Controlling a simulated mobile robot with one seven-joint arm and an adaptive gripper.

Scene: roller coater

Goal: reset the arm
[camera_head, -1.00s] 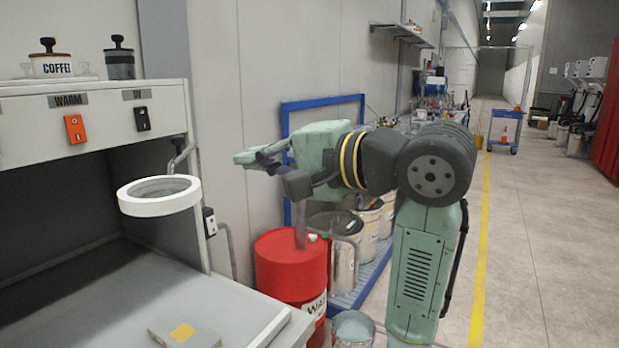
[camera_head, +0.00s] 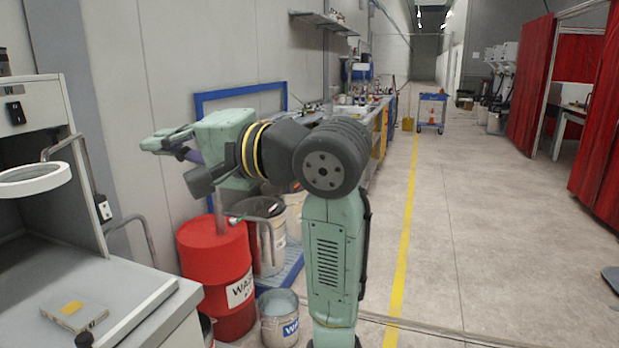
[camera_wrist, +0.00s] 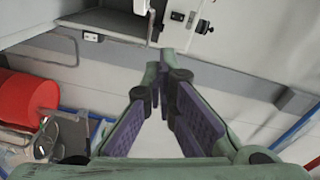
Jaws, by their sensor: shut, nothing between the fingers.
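My arm (camera_head: 333,245) shows in the head view, with a green upright link, a dark round joint and a forearm folded out to the left. My gripper (camera_head: 150,143) is at its left end, held in the air above the red drum and apart from it. In the wrist view my gripper (camera_wrist: 160,68) points at a grey wall and the white cabinet, its purple-padded fingers converging at the tips. It is shut and holds nothing.
A red drum (camera_head: 214,270), a metal bucket (camera_head: 279,318) and a blue wall frame (camera_head: 205,105) stand close to my arm. The grey bench (camera_head: 130,300) with a white ring lamp (camera_head: 35,180) is at left. Open floor (camera_head: 480,240) lies right, beyond a yellow line.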

